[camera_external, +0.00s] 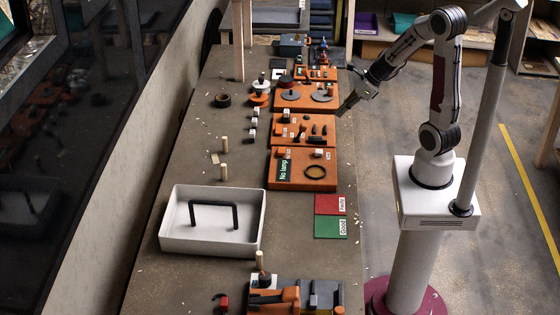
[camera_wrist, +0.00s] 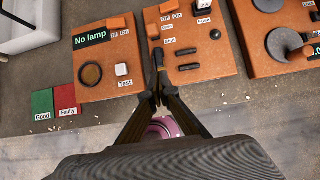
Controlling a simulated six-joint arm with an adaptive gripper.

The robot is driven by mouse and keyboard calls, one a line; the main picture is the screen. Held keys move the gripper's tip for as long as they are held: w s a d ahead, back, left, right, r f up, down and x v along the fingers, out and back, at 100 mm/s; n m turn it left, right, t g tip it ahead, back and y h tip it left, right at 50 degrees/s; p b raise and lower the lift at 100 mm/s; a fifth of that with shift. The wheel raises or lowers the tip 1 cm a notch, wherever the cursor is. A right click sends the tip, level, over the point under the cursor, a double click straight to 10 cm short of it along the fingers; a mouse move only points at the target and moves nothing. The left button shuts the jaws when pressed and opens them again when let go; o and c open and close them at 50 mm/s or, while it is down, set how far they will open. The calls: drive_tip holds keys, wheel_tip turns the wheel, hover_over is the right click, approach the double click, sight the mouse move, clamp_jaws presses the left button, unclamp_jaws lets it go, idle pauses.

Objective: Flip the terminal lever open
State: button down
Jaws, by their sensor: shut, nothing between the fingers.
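The orange board (camera_wrist: 205,62) in the middle of the wrist view carries small orange and dark parts and tiny labels; it also shows in the external view (camera_external: 325,142). A small upright orange piece (camera_wrist: 153,30) sits at its left edge beside a label that seems to read "Open". I cannot tell for sure that this is the terminal lever, or its state. My gripper (camera_wrist: 158,55) is shut and empty, its fingertips overlapping the board's left edge in the wrist view. In the external view my gripper (camera_external: 345,108) hangs at the table's right edge beside the boards.
The "No lamp" board (camera_wrist: 108,75) with a ring and white button lies left of the gripper. Another orange board (camera_wrist: 258,60) with grey discs lies right. Green (camera_wrist: 42,104) and red (camera_wrist: 67,98) pads lie near the edge. A white tray (camera_external: 175,235) holds a dark handle.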

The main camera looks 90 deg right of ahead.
sight(304, 124)
drive_tip(key=shift+w+f, duration=0.1)
drive_tip(key=shift+f, duration=0.1)
drive_tip(key=shift+x, duration=4.75)
drive_tip(key=shift+w+r, duration=0.25)
drive_tip(key=shift+w, duration=0.4)
drive_tip(key=shift+w+r, duration=0.25)
drive_tip(key=shift+w, duration=0.35)
drive_tip(key=shift+w+r, duration=0.25)
drive_tip(key=shift+w, duration=0.4)
drive_tip(key=shift+w+r, duration=0.6)
drive_tip(key=shift+w, duration=0.25)
drive_tip(key=shift+w+r, duration=0.3)
drive_tip(key=shift+w, duration=0.2)
drive_tip(key=shift+w+r, duration=0.15)
drive_tip(key=shift+w, duration=0.5)
drive_tip(key=shift+w+r, duration=0.2)
drive_tip(key=shift+w, duration=0.45)
drive_tip(key=shift+s, duration=0.1)
drive_tip(key=shift+r, duration=0.15)
drive_tip(key=shift+r, duration=0.65)
